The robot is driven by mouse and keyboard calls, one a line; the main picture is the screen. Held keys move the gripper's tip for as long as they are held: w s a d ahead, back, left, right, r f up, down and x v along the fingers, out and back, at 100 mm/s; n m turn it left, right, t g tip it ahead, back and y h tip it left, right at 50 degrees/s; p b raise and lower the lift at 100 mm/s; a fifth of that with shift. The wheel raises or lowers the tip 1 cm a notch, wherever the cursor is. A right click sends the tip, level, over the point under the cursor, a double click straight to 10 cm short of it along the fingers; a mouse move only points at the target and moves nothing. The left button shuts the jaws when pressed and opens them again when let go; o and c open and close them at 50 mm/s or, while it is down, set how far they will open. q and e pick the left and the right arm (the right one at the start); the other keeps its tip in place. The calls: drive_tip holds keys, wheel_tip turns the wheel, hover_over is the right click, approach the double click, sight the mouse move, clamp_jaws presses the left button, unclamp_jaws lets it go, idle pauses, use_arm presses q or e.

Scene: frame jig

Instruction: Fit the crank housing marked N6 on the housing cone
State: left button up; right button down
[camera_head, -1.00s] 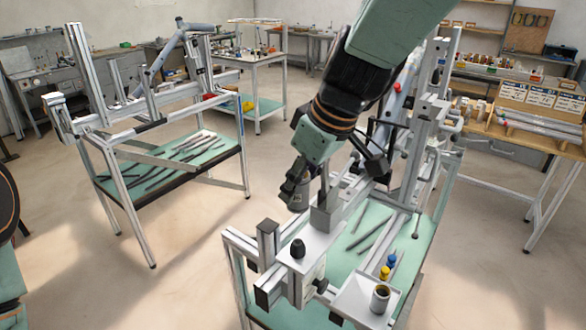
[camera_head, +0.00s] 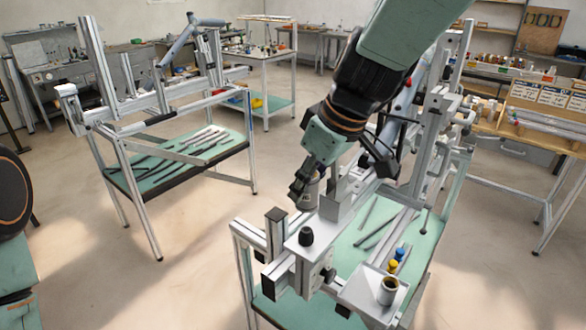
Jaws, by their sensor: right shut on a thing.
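The crank housing (camera_head: 311,197) is a small grey cylinder with a dark mark too small to read. My right gripper (camera_head: 304,187) comes down from the upper right and is shut on it. The housing cone (camera_head: 306,236) is a black, blunt peg on the light plate (camera_head: 296,252) of the near frame jig. The housing appears behind and above the cone in the picture, apart from it. The cone is bare. My left gripper is out of view; only part of my left arm shows at the left edge.
A grey upright block (camera_head: 336,203) stands close right of the housing. The jig's uprights (camera_head: 440,140) rise behind. Another frame table (camera_head: 180,165) stands left, with open floor between.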

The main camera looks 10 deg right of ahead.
drive_tip(key=shift+w+d+f+b, duration=0.1)
drive_tip(key=shift+d+f+b, duration=0.25)
drive_tip(key=shift+f, duration=0.4)
drive_tip(key=shift+w+a+f+b, duration=0.2)
drive_tip(key=shift+a+f+b, duration=0.1)
drive_tip(key=shift+f, duration=0.1)
drive_tip(key=shift+a+f, duration=0.1)
drive_tip(key=shift+f, duration=0.05)
drive_tip(key=shift+s+f+b, duration=0.15)
drive_tip(key=shift+s+b, duration=0.1)
drive_tip(key=shift+b, duration=0.05)
drive_tip(key=shift+d, duration=0.3)
drive_tip(key=shift+w+a+f, duration=0.15)
drive_tip(key=shift+w, duration=0.1)
drive_tip(key=shift+a, duration=0.1)
drive_tip(key=shift+s, duration=0.1)
